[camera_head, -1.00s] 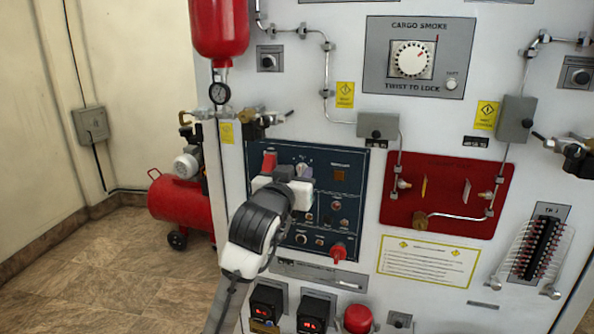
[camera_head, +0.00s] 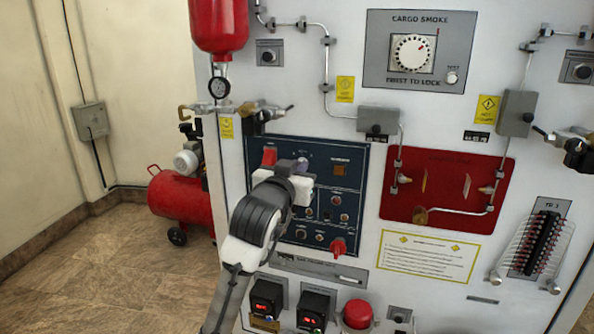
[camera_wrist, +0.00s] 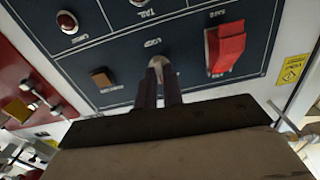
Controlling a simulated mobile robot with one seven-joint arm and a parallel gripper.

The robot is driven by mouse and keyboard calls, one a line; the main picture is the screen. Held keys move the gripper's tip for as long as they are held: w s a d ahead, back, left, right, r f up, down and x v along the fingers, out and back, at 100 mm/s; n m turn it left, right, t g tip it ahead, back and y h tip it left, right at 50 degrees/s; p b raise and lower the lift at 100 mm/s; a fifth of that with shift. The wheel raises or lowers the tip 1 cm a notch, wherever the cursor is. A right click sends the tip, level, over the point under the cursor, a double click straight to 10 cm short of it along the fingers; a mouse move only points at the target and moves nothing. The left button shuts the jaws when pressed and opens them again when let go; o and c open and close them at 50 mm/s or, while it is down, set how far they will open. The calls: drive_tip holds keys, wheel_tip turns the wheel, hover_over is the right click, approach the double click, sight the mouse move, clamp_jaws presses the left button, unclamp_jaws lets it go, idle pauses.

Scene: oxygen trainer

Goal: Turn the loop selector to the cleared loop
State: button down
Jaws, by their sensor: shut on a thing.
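The loop selector is a small pale grey knob (camera_wrist: 156,63) under a label on the dark blue panel in the wrist view. My gripper (camera_wrist: 158,75) is shut on it, with the two dark fingers on either side of the knob. In the head view my gripper (camera_head: 301,169) reaches the upper part of the blue panel (camera_head: 352,154), and its white body and my arm cover part of the panel. The fingers hide much of the knob, so I cannot tell which position it points to.
A red guarded switch (camera_wrist: 225,48) sits close beside the knob, and a square amber indicator (camera_wrist: 103,77) is on the other side. A red knob (camera_head: 338,247) is at the panel's lower right. A red plate with pipes (camera_head: 450,165) lies to the right.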

drive_tip(key=shift+d+m+b, duration=0.1)
drive_tip(key=shift+m+b, duration=2.05)
drive_tip(key=shift+m, duration=1.95)
drive_tip(key=c, duration=1.5)
unclamp_jaws()
drive_tip(key=b+v, duration=0.2)
drive_tip(key=v, duration=1.2)
drive_tip(key=shift+b, duration=0.3)
